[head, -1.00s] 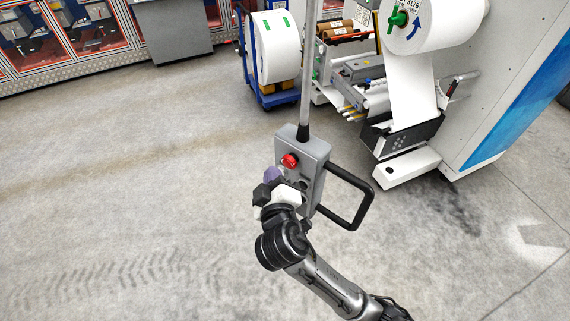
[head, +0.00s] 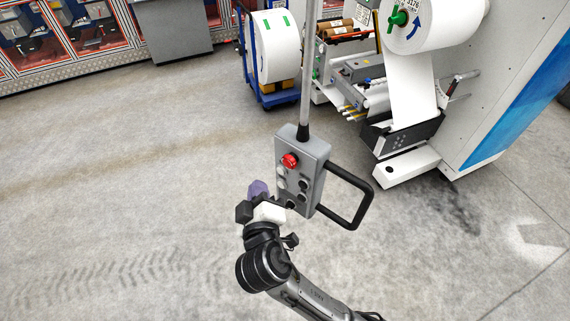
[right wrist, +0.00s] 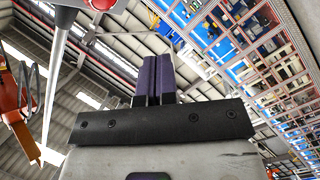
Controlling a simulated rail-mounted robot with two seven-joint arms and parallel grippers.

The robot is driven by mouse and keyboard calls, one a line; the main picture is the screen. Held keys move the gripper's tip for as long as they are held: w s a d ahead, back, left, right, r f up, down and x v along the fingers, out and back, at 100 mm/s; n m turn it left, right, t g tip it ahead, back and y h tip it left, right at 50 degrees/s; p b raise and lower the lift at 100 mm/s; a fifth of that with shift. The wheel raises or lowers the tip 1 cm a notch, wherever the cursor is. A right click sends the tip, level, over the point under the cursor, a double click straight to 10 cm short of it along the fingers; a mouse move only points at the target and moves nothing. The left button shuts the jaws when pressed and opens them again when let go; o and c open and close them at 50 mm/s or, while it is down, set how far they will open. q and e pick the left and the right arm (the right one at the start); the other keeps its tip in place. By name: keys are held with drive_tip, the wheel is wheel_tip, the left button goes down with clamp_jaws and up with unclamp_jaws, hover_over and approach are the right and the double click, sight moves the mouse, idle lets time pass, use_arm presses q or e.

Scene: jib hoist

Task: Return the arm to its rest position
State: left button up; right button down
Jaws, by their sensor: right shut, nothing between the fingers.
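A grey hoist control pendant (head: 304,165) hangs from a pole, with a red button (head: 290,160) near its top, several darker buttons below, and a black loop handle (head: 358,205) on its right side. My right gripper (head: 258,188) is to the lower left of the pendant, apart from the red button. Its purple fingers (right wrist: 153,78) are shut together with nothing between them in the right wrist view. Whether the gripper body touches the pendant's lower edge, I cannot tell. My left gripper is not in view.
A white labelling machine with a paper roll (head: 432,22) stands at the upper right. A blue trolley (head: 270,92) carries another white roll (head: 275,45). Cabinets with red frames (head: 88,25) line the back left. The grey floor at left and front is clear.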

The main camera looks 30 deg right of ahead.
idle(0.3)
drive_tip(key=s+d+f+m+g+y+p, duration=0.1)
drive_tip(key=s+d+f+g+y+p, duration=0.1)
drive_tip(key=s+f, duration=0.4)
drive_tip(key=s+d+f+m+g+y+p, duration=0.1)
drive_tip(key=s+d+f+g, duration=0.3)
drive_tip(key=s, duration=0.8)
drive_tip(key=s+d+f+m+g+y+p, duration=0.1)
drive_tip(key=s+d+f+g+y+p, duration=0.2)
drive_tip(key=s+f+g, duration=0.3)
drive_tip(key=s+f, duration=0.1)
drive_tip(key=s, duration=0.3)
drive_tip(key=shift+f+y+p, duration=0.3)
